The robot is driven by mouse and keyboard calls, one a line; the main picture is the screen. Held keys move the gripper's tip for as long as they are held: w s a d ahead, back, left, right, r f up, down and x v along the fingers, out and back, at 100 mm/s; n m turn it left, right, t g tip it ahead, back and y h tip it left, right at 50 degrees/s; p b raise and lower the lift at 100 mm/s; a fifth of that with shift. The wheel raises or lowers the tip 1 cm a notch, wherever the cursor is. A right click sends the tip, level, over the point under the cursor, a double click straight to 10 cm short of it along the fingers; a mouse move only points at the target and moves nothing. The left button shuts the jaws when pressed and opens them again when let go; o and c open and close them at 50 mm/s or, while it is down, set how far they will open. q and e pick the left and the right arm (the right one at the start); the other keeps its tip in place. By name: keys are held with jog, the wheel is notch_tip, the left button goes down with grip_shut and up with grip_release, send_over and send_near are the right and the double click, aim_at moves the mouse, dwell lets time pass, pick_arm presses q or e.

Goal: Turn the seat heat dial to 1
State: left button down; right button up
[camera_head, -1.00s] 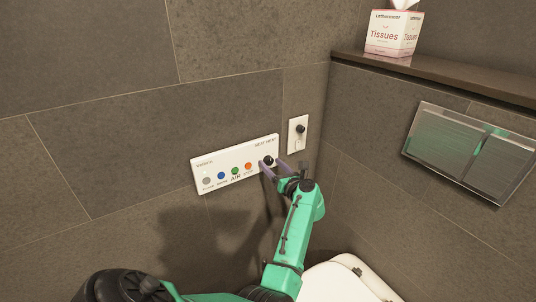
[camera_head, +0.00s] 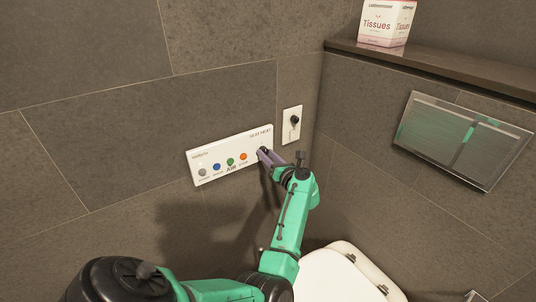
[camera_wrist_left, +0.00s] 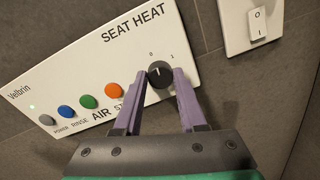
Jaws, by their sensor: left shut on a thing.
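The seat heat dial (camera_wrist_left: 160,74) is a black round knob at the right end of a white wall panel (camera_wrist_left: 95,50), under the words SEAT HEAT. The marks 0 and 1 stand above it. A short pale line on its face points roughly upward; I cannot tell exactly which mark it meets. My left gripper (camera_wrist_left: 163,75) has one finger on each side of the dial and is shut on it. In the head view the left gripper (camera_head: 265,154) reaches the panel from the right, and its fingers mostly hide the dial. My right gripper is not in view.
Grey, blue, green and orange buttons (camera_wrist_left: 113,91) line the panel left of the dial. A white switch plate (camera_head: 292,124) is on the wall to the right. A white toilet lid (camera_head: 340,274) is below. A tissue box (camera_head: 386,22) stands on a dark ledge (camera_head: 430,70).

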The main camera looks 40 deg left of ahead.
pick_arm(q)
jog(key=shift+r+m+p, duration=0.1)
jog(key=shift+m+p, duration=0.3)
jog(key=shift+m, duration=0.3)
jog(key=m+p, duration=0.2)
jog(key=m, duration=0.1)
jog(key=shift+m, duration=0.3)
jog(key=m+p, duration=0.1)
jog(key=m, duration=0.2)
jog(key=shift+m+g+p, duration=0.4)
jog(key=shift+m, duration=0.5)
jog(key=shift+a, duration=0.1)
jog(key=shift+c, duration=2.3)
grip_release()
jog(key=shift+a, duration=0.1)
